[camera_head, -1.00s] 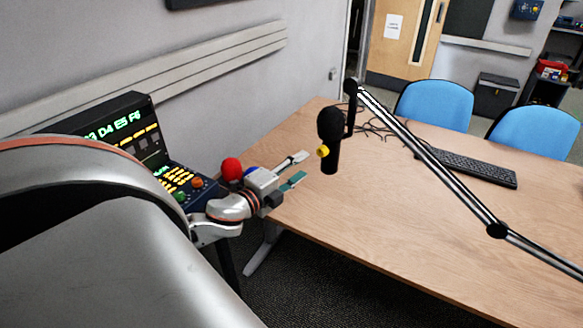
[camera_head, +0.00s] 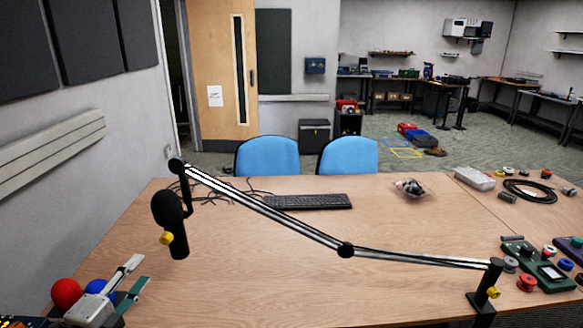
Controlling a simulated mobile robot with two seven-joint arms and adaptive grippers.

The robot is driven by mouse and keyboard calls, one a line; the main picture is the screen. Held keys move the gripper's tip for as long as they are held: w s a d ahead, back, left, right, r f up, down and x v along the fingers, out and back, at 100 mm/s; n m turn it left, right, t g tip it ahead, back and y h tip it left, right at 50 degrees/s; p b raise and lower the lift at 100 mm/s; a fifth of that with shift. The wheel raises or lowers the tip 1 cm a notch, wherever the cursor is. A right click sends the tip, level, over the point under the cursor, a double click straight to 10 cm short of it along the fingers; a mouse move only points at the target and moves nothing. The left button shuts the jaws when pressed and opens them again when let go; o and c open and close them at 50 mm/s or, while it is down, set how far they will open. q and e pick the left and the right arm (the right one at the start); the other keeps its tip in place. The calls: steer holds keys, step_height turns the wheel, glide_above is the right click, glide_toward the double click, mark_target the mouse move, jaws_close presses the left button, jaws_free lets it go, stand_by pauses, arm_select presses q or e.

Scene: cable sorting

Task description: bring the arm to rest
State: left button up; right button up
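My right gripper is not in view. A tangle of thin dark cables (camera_head: 207,193) lies at the table's back left. A coiled black cable (camera_head: 530,191) lies at the right.
A black microphone (camera_head: 170,212) hangs on a boom arm (camera_head: 290,222) across the table, clamped at the right. A keyboard (camera_head: 307,201) lies near the back edge. Green devices (camera_head: 540,268) crowd the right. Blue chairs (camera_head: 267,156) stand behind. The front middle is clear.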

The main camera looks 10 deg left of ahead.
arm_select(q)
steer(key=s+d+f+n+g, duration=0.2)
steer(key=s+d+f+n, duration=0.2)
steer(key=f, duration=0.6)
steer(key=s+d+f+n+g, duration=0.2)
steer(key=s+d+f+n, duration=0.15)
steer(key=f, duration=0.65)
steer(key=s+d+f+n+g+h, duration=0.1)
steer(key=s+d+f+n, duration=0.2)
steer(key=d, duration=0.5)
steer(key=s+d+f+n+g+h, duration=0.2)
steer(key=s+d+f, duration=0.3)
steer(key=d+f, duration=0.3)
steer(key=shift+n, duration=0.45)
